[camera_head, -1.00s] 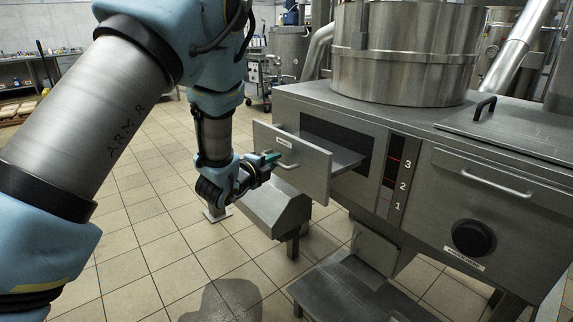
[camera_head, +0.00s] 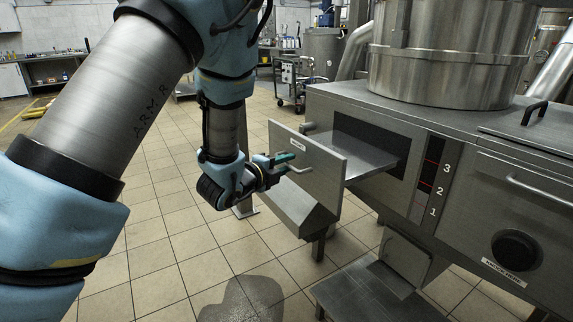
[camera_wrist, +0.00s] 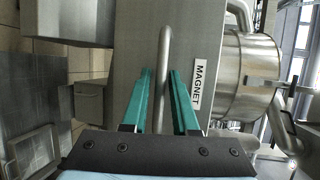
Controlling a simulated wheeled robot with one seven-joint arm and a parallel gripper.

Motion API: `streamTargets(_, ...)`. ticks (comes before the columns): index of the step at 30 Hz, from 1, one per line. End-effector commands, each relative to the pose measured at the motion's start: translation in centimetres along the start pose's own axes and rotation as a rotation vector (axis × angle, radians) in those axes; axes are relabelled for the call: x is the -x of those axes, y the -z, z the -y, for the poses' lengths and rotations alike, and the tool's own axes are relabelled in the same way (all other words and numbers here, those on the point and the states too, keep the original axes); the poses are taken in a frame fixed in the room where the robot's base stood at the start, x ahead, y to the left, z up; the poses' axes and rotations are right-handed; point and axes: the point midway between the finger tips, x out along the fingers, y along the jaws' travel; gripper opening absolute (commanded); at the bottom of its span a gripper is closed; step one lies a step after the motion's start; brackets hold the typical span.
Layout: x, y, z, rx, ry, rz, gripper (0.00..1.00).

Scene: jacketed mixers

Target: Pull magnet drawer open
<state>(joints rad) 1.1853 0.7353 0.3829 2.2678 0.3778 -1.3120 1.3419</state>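The magnet drawer (camera_head: 318,172) stands partly out of its slot in the steel machine, with its tray showing behind the front panel. In the wrist view its front (camera_wrist: 205,40) carries a "MAGNET" label (camera_wrist: 198,82) beside a bar handle (camera_wrist: 164,55). My gripper (camera_head: 283,163) is at this handle (camera_head: 298,170). In the wrist view the teal fingers of my gripper (camera_wrist: 160,75) lie on both sides of the bar, shut on it. The exact contact at the fingertips is hard to make out.
A large steel vessel (camera_head: 450,50) stands on top. A sloped steel chute (camera_head: 300,207) and low step (camera_head: 370,295) sit below.

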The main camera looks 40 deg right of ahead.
Motion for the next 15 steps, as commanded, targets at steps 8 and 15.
streamTargets(8,0.5,0.0,0.0,0.000,0.000,0.000,0.27)
streamTargets(15,4.4,-0.1,-0.1,0.001,0.000,0.002,0.27)
